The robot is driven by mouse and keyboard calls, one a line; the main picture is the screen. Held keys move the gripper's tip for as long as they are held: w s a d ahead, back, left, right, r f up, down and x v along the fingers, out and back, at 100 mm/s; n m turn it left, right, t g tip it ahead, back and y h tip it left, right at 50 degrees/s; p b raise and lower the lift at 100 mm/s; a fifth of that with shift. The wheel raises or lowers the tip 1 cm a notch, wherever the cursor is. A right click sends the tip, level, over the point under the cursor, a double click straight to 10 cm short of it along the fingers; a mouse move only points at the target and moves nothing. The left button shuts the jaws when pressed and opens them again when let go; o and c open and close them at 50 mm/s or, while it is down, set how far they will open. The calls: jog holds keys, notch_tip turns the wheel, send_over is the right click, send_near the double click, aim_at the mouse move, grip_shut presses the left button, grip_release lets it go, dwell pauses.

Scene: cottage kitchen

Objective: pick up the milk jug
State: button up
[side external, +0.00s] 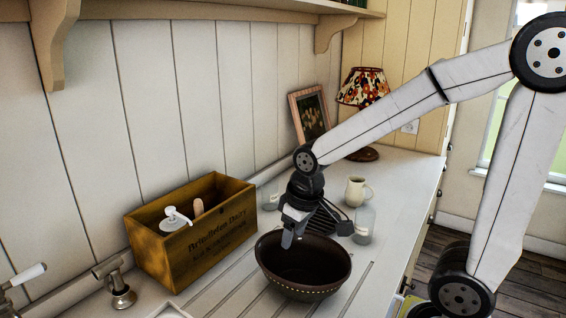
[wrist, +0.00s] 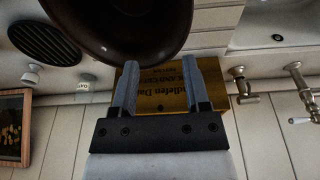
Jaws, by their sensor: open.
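The milk jug (side external: 357,191) is a small cream-white jug with a handle on its right side. It stands upright on the counter in the side external view, to the right of and behind my gripper. My gripper (side external: 291,233) points down over the far rim of a dark brown bowl, apart from the jug. In the wrist view my gripper (wrist: 158,85) has its two fingers spread, with nothing between them but the wooden crate beyond. I cannot make out the jug with certainty in the wrist view.
The brown bowl (side external: 304,275) stands below my gripper. A lettered wooden crate (side external: 215,240) is to its left by the wall. A clear glass jar (side external: 364,226) stands just in front of the jug. A lamp (side external: 364,90) and picture frame (side external: 310,115) are behind.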

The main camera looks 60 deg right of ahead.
jog(key=w+d+r, duration=0.2)
jog(key=w+d, duration=0.5)
jog(key=d, duration=0.4)
jog(key=m+g, duration=0.1)
jog(key=g, duration=0.1)
send_over(360, 194)
jog(key=s+d, duration=0.1)
jog(key=s, duration=0.2)
notch_tip(360, 194, down, 3)
jog(key=f, duration=0.4)
jog(key=shift+s+d+f, duration=0.1)
jog(key=shift+d, duration=0.1)
jog(key=shift+f, duration=0.45)
jog(key=shift+f, duration=0.1)
jog(key=shift+s+f, duration=0.15)
jog(key=shift+f, duration=3.6)
